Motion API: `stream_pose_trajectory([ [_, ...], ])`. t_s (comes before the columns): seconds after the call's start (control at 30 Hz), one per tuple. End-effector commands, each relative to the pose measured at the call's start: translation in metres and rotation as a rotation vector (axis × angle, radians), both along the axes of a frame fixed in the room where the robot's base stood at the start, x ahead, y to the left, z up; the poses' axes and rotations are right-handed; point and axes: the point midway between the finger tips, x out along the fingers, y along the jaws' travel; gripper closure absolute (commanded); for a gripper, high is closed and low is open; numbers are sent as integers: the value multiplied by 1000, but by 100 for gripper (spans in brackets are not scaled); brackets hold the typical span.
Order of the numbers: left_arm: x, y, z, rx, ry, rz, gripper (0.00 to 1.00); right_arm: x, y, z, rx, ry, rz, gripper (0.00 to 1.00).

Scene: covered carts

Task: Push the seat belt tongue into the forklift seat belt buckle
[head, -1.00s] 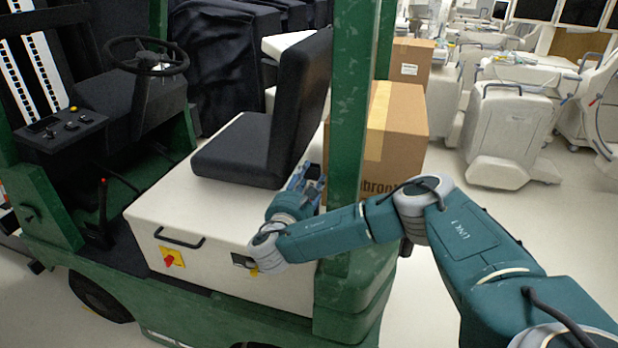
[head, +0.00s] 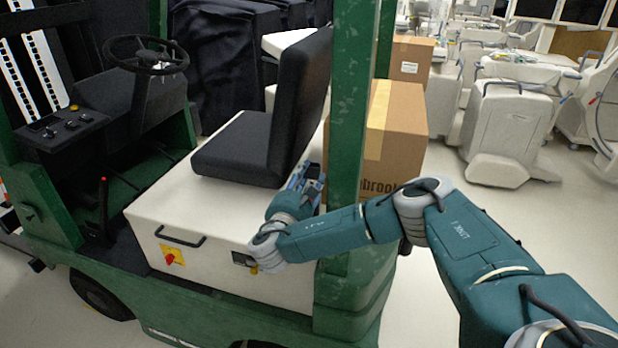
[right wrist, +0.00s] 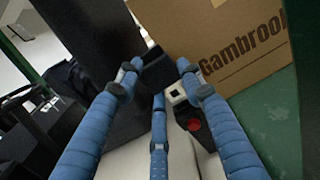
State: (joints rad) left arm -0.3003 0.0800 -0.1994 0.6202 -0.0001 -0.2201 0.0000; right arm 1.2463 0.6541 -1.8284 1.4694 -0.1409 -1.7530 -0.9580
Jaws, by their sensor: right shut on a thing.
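In the right wrist view my blue right fingers (right wrist: 160,85) are closed in around the seat belt tongue, whose black grip (right wrist: 153,70) sits between the fingertips. A pale metal plate with a dark slot (right wrist: 177,92) shows beside the grip. The buckle (right wrist: 195,122), black with a red button, lies just below the plate, on the white seat base. The plate points towards the buckle; I cannot tell whether they touch. Fingers hide part of the tongue. My left gripper is not in view.
The black seat (head: 240,150) and its backrest stand left of the gripper. A green post (head: 352,110) rises close on its right. A cardboard box (head: 395,130) stands behind. The white seat base (head: 150,210) is clear in front.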

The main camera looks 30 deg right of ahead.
Motion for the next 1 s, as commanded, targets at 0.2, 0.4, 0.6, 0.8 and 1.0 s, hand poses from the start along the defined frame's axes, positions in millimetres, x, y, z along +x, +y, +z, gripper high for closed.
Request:
stream_pose_trajectory([
  [0.2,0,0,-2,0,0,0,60,0,0,-2,-1,-1,0,94],
  [0.4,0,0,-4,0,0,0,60,0,0,-7,0,-1,0,94],
  [0.6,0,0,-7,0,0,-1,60,0,0,-12,-2,-1,0,94],
  [0.8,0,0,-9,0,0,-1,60,0,0,-17,-1,-1,0,94],
  [1.0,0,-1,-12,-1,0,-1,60,0,0,-22,-1,-1,-1,94],
])
